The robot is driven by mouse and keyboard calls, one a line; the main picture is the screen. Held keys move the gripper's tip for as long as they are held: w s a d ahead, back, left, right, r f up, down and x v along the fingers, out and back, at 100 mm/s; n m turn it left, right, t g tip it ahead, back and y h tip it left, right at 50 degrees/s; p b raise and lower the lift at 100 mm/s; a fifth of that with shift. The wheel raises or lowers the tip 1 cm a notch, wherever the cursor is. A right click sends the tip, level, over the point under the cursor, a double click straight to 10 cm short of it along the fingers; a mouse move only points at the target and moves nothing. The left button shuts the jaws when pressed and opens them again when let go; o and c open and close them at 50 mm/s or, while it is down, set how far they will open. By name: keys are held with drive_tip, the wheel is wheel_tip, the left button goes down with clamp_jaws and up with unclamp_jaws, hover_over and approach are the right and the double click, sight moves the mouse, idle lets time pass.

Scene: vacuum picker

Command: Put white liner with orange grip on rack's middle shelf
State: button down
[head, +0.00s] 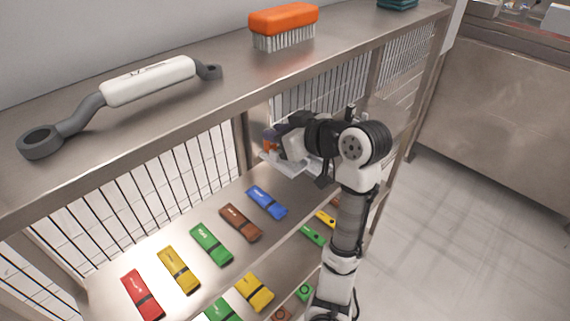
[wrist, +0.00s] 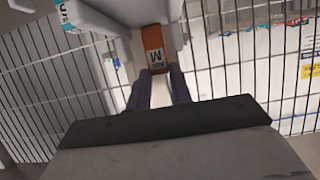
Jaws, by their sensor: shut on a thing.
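My gripper (head: 274,138) is shut on the orange grip (wrist: 153,40) of a white liner (head: 283,164). In the wrist view, both dark fingers of my gripper (wrist: 159,78) close around the grip, which carries a white label marked "M". Part of the white liner also shows at the top of the wrist view (wrist: 100,17). In the head view, my arm and gripper partly hide the liner. It is held below the level of the rack's top shelf (head: 225,85) and above the far part of the shelf below (head: 195,205), apparently the middle one.
Several coloured blocks, including a blue one (head: 267,202) and a brown one (head: 240,222), lie on that shelf. A grey-and-white handled tool (head: 150,80) and an orange brush (head: 283,20) sit on top. Wire mesh (head: 200,150) backs the rack. Floor at right is clear.

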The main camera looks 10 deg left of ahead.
drive_tip(key=shift+f+p, duration=0.35)
drive_tip(key=shift+f, duration=3.25)
drive_tip(key=shift+f, duration=0.15)
drive_tip(key=c, duration=1.3)
unclamp_jaws()
drive_tip(key=shift+o, duration=0.2)
drive_tip(key=shift+r, duration=0.3)
drive_tip(key=b+v, duration=0.2)
drive_tip(key=v, duration=1)
drive_tip(key=shift+f, duration=0.25)
drive_tip(key=shift+d, duration=0.1)
